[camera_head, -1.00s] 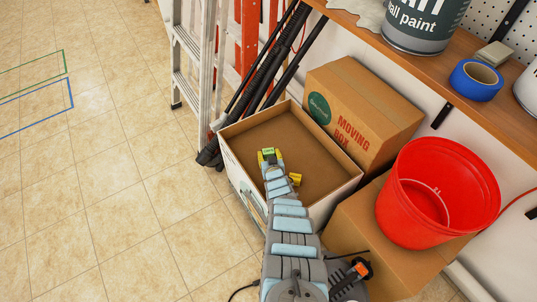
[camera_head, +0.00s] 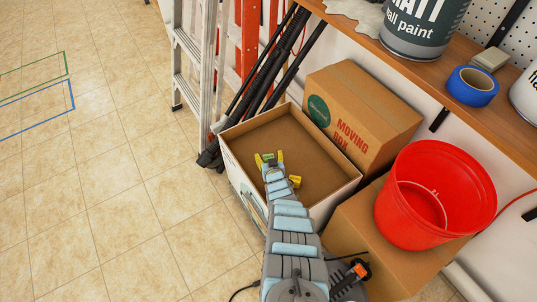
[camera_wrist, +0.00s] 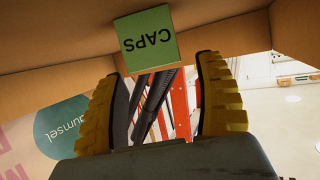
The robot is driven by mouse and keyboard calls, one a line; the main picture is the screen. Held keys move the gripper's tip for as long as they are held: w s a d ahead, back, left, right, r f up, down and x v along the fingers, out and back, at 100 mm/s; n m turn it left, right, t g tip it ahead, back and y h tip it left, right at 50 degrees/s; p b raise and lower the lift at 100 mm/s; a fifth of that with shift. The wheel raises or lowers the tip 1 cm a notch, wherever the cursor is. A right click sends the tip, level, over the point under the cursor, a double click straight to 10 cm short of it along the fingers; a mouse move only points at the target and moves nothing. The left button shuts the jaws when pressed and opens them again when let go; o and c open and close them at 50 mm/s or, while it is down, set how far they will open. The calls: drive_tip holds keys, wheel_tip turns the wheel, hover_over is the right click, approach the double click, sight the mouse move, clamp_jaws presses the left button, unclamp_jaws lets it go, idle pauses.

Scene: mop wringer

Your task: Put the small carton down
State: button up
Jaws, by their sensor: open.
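The small carton is a green block marked "CAPS" (camera_wrist: 149,40), shown upside down in the wrist view. It is inside the open cardboard box (camera_head: 312,150), against brown cardboard. My gripper (camera_head: 269,156) reaches into this box over its near side. Its yellow fingers are spread apart. In the wrist view my gripper (camera_wrist: 155,75) shows a clear gap between its right finger and the carton; whether the left fingertip touches the carton I cannot tell. In the head view only a small green patch of the carton (camera_head: 267,156) shows between the fingers.
A closed moving box (camera_head: 365,110) stands behind the open box. A red bucket (camera_head: 435,195) sits on another carton (camera_head: 350,225) to the right. Black poles (camera_head: 255,90) and a ladder (camera_head: 185,60) stand behind left. The tiled floor (camera_head: 90,190) is clear.

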drive_tip(key=shift+p+v, duration=2.2)
drive_tip(key=shift+v, duration=1.15)
drive_tip(key=shift+s, duration=0.1)
